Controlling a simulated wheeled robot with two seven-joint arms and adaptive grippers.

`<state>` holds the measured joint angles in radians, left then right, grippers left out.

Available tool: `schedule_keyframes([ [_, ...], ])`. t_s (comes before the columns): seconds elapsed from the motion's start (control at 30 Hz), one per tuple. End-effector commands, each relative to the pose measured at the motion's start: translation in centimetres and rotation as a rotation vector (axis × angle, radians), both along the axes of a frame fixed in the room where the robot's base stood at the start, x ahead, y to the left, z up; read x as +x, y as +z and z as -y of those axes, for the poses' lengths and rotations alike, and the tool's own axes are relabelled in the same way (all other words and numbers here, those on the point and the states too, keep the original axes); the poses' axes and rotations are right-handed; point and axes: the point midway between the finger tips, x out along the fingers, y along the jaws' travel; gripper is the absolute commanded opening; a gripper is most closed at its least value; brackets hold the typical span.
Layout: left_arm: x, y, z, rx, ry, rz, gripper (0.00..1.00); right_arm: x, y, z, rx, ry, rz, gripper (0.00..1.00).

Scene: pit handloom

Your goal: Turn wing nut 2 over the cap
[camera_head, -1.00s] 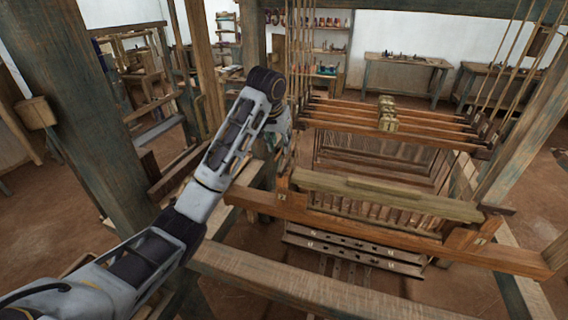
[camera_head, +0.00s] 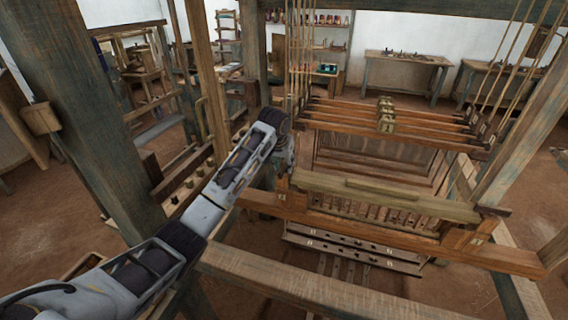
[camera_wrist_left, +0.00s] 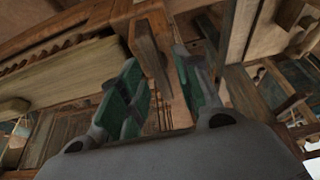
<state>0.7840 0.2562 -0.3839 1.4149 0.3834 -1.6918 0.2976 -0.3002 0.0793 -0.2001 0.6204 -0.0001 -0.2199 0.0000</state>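A long pale wooden bar (camera_head: 390,196), which looks like the cap, lies along the top of the loom's batten. It also shows at the left of the wrist view (camera_wrist_left: 75,78). I cannot make out wing nut 2 in either view. My left gripper (camera_head: 287,158) is at the left end of the batten, mostly hidden by my own wrist in the head view. In the wrist view its two green-padded fingers (camera_wrist_left: 158,66) stand apart, with a wooden post (camera_wrist_left: 149,50) showing between them; I cannot tell whether they touch it. My right gripper is out of view.
A brown lower beam (camera_head: 400,236) runs under the bar, and a thick front beam (camera_head: 310,286) crosses nearer to me. A heavy upright post (camera_head: 90,120) stands at the left. Harness bars (camera_head: 400,118) and cords are behind. Open floor (camera_head: 45,235) lies at the left.

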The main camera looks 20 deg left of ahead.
Motion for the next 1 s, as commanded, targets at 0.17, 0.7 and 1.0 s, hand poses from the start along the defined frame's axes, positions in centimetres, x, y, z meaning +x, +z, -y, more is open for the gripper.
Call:
schedule_keyframes([
  [0.17, 0.17, -0.42, 0.06, 0.000, -0.001, 0.001, 0.33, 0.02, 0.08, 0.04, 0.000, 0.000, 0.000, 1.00],
  [0.7, 0.17, -0.42, 0.05, -0.001, -0.001, 0.001, 0.00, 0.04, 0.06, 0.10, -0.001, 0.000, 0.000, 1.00],
  [1.0, 0.17, -0.38, 0.03, 0.000, -0.013, 0.001, 0.00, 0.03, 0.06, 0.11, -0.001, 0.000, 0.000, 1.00],
])
